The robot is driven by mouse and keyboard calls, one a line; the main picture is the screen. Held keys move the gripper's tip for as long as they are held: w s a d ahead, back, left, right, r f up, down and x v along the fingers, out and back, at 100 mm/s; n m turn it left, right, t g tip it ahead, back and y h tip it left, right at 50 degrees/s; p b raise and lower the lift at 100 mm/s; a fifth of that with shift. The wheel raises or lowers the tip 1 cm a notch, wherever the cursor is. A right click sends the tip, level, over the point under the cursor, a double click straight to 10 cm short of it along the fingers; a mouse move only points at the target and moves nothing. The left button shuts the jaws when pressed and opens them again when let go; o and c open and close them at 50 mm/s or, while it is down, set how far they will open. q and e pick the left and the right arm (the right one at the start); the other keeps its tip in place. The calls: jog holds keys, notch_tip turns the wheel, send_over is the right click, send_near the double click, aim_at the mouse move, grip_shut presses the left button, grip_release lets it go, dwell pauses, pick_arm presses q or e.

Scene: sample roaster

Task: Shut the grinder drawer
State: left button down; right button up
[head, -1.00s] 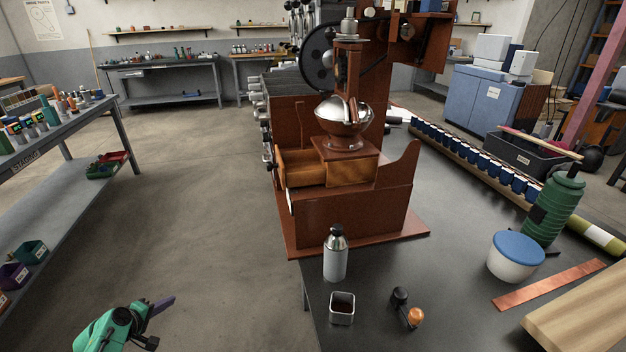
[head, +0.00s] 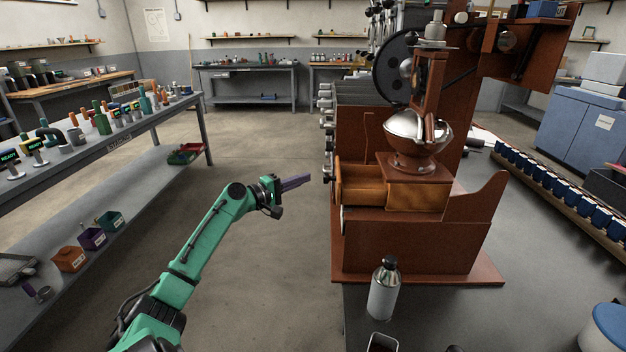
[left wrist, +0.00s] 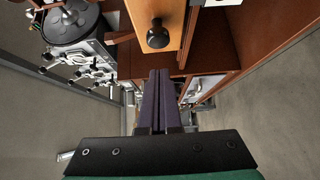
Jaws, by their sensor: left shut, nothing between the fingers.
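The wooden grinder (head: 413,170) stands on the dark bench, with a metal bowl (head: 416,132) on top. Its drawer (head: 364,190) is open, sticking out to the left, and its inside shows from above. My left gripper (head: 297,181) is shut and empty, with dark purple fingers, a short way left of the drawer front and apart from it. In the left wrist view the shut fingers (left wrist: 157,100) point forward. The drawer's wooden front (left wrist: 158,12) with its dark round knob (left wrist: 158,36) shows just beyond their tips. My right gripper is not in view.
A grey bottle (head: 383,288) stands on the bench in front of the grinder's base. A large dark wheel (head: 399,68) is behind the grinder. The staging table (head: 112,135) is at the left, with open floor (head: 275,235) between it and the bench.

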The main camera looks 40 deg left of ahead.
pick_arm(q)
jog(key=w+d, duration=0.1)
jog(key=d, duration=0.1)
jog(key=shift+w+d+p, duration=0.3)
jog(key=shift+w+p, duration=0.05)
jog(key=p, duration=0.5)
send_near(357, 182)
jog(key=w+d+r, duration=0.3)
jog(key=w+d, duration=0.1)
jog(key=shift+w+d+r, duration=0.35)
jog(key=shift+w+r, duration=0.05)
jog(key=shift+a+f, duration=0.1)
